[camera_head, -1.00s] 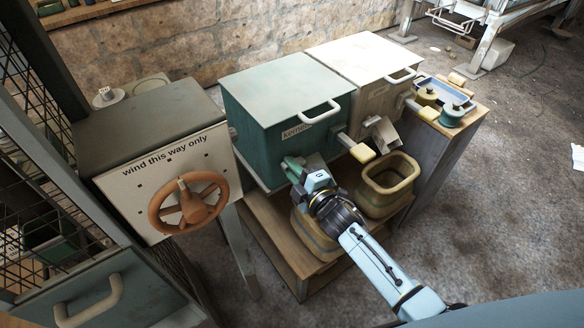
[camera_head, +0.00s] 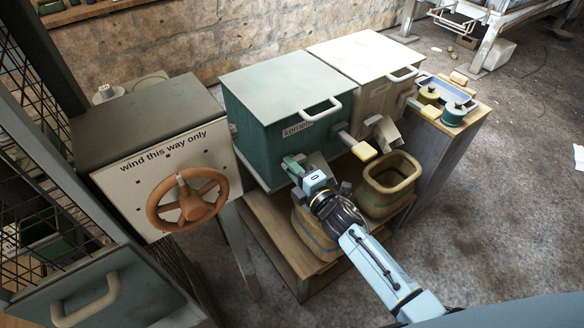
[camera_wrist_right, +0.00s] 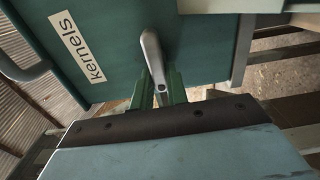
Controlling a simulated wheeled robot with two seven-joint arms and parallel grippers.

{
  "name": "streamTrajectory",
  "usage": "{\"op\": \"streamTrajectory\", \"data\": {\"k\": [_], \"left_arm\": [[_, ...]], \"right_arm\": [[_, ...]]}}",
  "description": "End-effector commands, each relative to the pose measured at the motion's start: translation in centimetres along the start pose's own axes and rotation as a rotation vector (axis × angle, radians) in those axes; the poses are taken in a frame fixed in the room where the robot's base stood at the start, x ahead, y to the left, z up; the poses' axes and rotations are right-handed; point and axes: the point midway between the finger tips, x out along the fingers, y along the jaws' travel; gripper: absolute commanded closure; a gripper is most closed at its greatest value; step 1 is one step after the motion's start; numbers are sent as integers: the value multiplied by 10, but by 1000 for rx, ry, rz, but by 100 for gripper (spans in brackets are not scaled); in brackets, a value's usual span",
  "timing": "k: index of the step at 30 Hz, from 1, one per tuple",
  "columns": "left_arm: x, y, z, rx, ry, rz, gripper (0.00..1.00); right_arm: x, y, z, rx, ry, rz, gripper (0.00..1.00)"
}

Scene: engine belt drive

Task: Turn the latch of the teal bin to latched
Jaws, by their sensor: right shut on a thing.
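The teal bin (camera_head: 258,122) with a pale lid and a "kernels" label stands on a wooden stand. In the right wrist view its teal front (camera_wrist_right: 115,35) fills the upper part. A grey lever-shaped latch (camera_wrist_right: 152,55) on that front stands slightly tilted, its lower end between the green fingers. My right gripper (camera_head: 292,166) is at the bin's lower front and is shut on the latch, which also shows in the wrist view between the fingertips (camera_wrist_right: 160,88). In the head view the gripper hides the latch. My left gripper is not in view.
A cream bin (camera_head: 365,90) stands right of the teal one. A yellow-ended lever (camera_head: 362,150) and a grey chute stick out near my gripper. A tan open tub (camera_head: 388,180) stands below. A box with an orange handwheel (camera_head: 187,200) is at the left.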

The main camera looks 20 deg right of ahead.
Motion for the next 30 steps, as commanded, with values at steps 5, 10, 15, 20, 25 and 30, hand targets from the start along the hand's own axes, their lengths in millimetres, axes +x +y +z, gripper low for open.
{"op": "streamTrajectory", "data": {"k": [5,10,15,20,25,30], "left_arm": [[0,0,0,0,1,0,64],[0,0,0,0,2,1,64],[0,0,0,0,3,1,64],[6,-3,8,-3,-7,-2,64],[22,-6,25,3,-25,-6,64],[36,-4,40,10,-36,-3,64]], "right_arm": [[0,-1,0,-3,0,-3,68],[0,-1,0,-2,0,-2,63],[-2,0,0,-1,0,-1,63],[-17,0,0,-1,-1,-3,63],[-53,0,0,0,-1,-5,63],[-91,0,0,-1,-1,-5,63]]}}
